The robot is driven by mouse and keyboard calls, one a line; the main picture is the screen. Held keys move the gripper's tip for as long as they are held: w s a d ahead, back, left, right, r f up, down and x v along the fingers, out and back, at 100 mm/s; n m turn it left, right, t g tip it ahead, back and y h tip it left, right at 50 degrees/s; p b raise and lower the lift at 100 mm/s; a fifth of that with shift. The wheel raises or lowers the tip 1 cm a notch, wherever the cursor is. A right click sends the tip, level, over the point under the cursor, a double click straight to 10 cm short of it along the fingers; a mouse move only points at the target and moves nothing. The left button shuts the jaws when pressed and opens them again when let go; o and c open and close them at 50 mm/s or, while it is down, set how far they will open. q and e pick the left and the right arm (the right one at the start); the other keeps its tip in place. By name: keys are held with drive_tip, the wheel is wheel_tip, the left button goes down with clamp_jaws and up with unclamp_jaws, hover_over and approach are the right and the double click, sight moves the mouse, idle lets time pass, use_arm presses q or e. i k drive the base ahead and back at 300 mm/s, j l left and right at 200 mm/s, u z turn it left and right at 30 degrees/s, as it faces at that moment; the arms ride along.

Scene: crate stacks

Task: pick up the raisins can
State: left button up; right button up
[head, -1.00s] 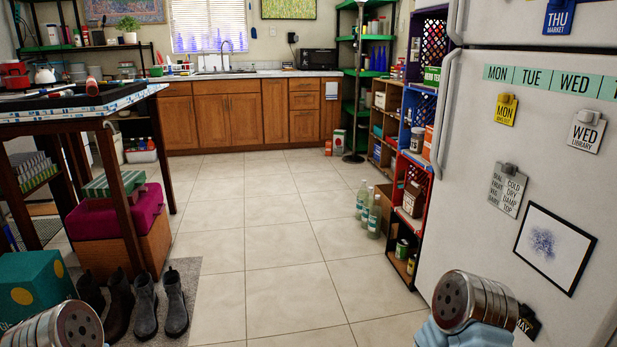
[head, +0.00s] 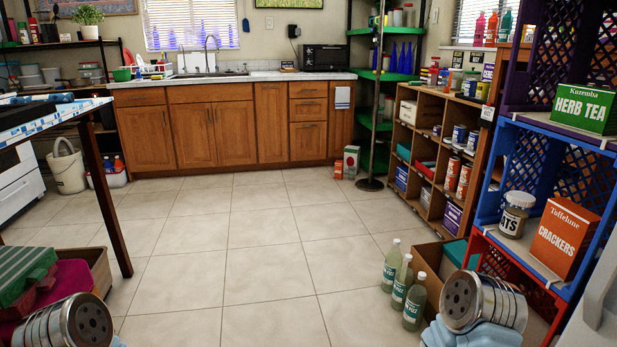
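I cannot pick out a can labelled raisins; the small labels are too blurred to read. Several cans stand in the wooden cubby shelf (head: 428,99) on the right, among them a blue-and-white can (head: 459,135) and a red-and-white can (head: 464,181). More cans stand on top of it, such as a yellow-topped can (head: 483,91). Rounded metal parts of my two arms show at the bottom left and bottom right. No gripper fingers are in view, so I see nothing held.
Stacked crates at right include a blue crate (head: 497,165) with crackers (head: 564,243) and an oats-like jar (head: 515,214). Bottles (head: 403,281) and a cardboard box (head: 432,262) stand on the floor before the shelf. A table (head: 100,180) is at left. The middle tiled floor is clear.

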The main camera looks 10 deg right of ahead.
sight(437, 129)
drive_tip(key=i+j, duration=0.1)
drive_tip(key=i, duration=1.15)
drive_tip(key=i+j, duration=0.15)
drive_tip(key=i, duration=1.15)
drive_tip(key=i+z, duration=0.3)
drive_tip(key=i, duration=0.15)
drive_tip(key=i+z, duration=0.3)
drive_tip(key=i, duration=0.15)
drive_tip(key=i+j+z, duration=0.35)
drive_tip(key=i+l, duration=0.1)
